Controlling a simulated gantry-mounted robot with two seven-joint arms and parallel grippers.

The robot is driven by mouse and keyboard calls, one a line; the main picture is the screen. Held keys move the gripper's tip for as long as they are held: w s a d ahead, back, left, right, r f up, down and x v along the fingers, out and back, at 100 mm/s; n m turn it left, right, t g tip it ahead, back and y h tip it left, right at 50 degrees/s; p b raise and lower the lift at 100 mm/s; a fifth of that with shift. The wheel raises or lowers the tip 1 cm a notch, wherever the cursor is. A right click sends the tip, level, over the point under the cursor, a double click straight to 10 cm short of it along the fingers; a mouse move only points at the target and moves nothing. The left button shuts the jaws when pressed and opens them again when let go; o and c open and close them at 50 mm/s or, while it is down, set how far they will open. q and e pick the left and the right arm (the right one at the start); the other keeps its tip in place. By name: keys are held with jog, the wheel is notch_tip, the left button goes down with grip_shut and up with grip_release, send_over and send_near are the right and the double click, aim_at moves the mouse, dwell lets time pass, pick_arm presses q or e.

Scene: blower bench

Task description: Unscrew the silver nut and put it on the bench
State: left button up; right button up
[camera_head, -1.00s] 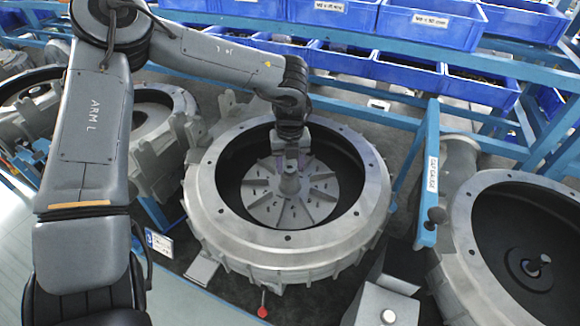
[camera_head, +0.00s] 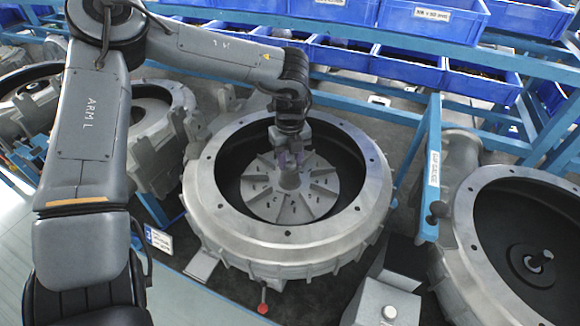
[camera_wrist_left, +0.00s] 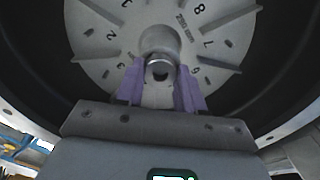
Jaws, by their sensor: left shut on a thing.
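The silver nut (camera_wrist_left: 160,71) shows in the left wrist view as a small shiny round piece with a dark centre, between purple finger pads. It sits at the hub of the grey finned impeller (camera_head: 264,203), inside the round blower housing (camera_head: 205,185). My left gripper (camera_head: 291,160) points down over the hub in the head view, and it is shut on the nut. The fingers (camera_wrist_left: 160,88) cover the nut's sides, so its thread and any gap under it are hidden. My right gripper is in neither view.
A second housing (camera_head: 470,215) with a dark inside stands at the right. Blue bins (camera_head: 430,20) and a blue frame (camera_head: 431,150) lie behind. A pale bench surface (camera_head: 190,290) is at the lower left, largely clear. A small box with a white button (camera_head: 389,313) stands in front.

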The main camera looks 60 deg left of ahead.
pick_arm(q)
jog(key=n+b, duration=0.2)
jog(key=n, duration=0.4)
jog(key=shift+f, duration=0.1)
jog(key=n+b, duration=0.3)
jog(key=n, duration=0.3)
jog(key=n+b, duration=0.2)
jog(key=n, duration=0.3)
jog(key=n+b, duration=0.2)
jog(key=n, duration=0.2)
jog(key=shift+b, duration=0.4)
jog(key=shift+n+b, duration=0.35)
jog(key=shift+n, duration=0.35)
jog(key=o, duration=0.8)
jog(key=shift+o, duration=0.2)
jog(key=shift+r, duration=0.2)
